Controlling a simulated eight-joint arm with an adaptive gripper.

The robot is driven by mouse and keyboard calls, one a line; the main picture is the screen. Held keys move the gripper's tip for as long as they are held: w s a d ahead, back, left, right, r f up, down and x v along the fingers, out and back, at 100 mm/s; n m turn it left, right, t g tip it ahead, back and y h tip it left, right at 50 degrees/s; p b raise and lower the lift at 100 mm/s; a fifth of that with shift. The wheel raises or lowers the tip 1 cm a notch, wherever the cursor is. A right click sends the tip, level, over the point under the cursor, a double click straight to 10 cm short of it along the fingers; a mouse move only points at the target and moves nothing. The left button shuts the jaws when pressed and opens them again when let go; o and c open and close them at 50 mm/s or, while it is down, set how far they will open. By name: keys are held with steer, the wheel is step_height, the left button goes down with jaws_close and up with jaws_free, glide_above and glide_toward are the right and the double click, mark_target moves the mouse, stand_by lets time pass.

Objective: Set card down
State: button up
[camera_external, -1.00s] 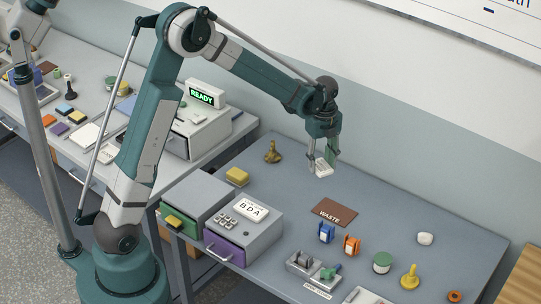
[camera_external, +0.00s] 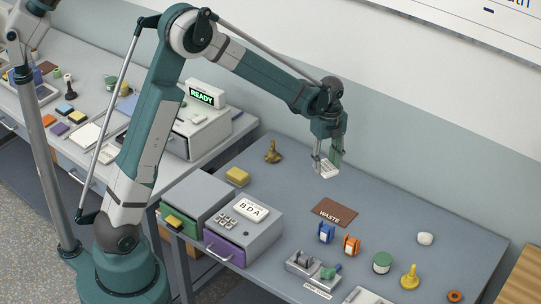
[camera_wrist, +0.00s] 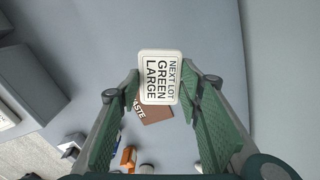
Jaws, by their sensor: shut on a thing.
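My gripper (camera_external: 328,168) is shut on a white card (camera_external: 329,173) and holds it above the grey table, behind the waste mat. In the wrist view the card (camera_wrist: 160,77) lies between the green finger pads (camera_wrist: 160,98) and reads "NEXT LOT GREEN LARGE". The brown mat marked "WASTE" (camera_external: 334,207) lies flat on the table; in the wrist view the card partly covers the mat (camera_wrist: 153,112).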

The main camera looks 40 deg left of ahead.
steer(key=d+n, duration=0.4)
steer(key=d, duration=1.8)
steer(key=shift+s+r+n, duration=0.15)
steer(key=shift+n, duration=0.15)
glide_above(376, 218)
steer(key=shift+a+f, duration=0.1)
steer(key=shift+f, duration=3.05)
steer(key=shift+f, duration=0.1)
steer(key=shift+f, duration=1.75)
steer(key=shift+f, duration=0.15)
steer(key=o, duration=0.9)
